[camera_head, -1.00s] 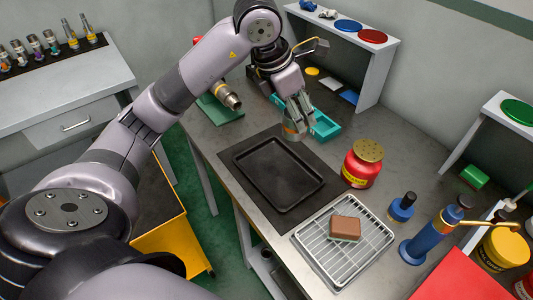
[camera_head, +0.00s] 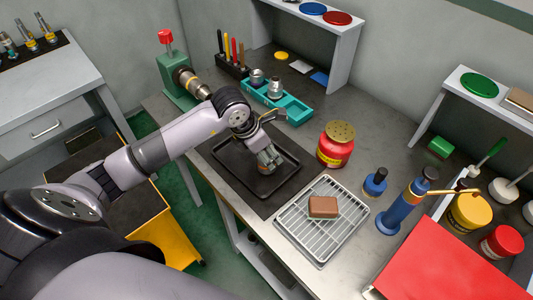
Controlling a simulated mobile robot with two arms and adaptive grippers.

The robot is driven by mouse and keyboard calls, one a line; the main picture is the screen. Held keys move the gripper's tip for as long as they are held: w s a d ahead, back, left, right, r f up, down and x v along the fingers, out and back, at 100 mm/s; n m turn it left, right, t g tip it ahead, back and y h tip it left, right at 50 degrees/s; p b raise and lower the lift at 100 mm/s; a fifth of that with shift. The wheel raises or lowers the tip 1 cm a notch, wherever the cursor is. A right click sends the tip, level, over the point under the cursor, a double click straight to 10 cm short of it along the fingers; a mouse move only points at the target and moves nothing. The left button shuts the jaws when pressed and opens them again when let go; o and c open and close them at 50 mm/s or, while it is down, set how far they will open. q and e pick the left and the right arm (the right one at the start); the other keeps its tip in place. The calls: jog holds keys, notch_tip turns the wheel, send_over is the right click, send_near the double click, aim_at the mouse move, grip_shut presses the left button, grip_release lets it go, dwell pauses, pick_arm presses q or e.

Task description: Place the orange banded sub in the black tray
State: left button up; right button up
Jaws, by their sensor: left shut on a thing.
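My left gripper (camera_head: 266,158) is low over the black tray (camera_head: 228,154) and shut on a small metal sub with an orange band (camera_head: 267,169). The fingers hide most of the sub. I cannot tell whether its lower end touches the tray floor. The tray lies on a dark mat on the grey bench, and nothing else shows in it. My right gripper is not in view.
A red jar (camera_head: 336,147) is to the right. A wire rack (camera_head: 312,240) with a brown sponge (camera_head: 323,207) is in front.

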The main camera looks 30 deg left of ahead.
pick_arm(q)
jog(key=shift+f, duration=0.75)
jog(key=shift+f, duration=0.1)
jog(key=shift+f, duration=0.15)
jog(key=o, duration=1.4)
jog(key=shift+r, duration=0.2)
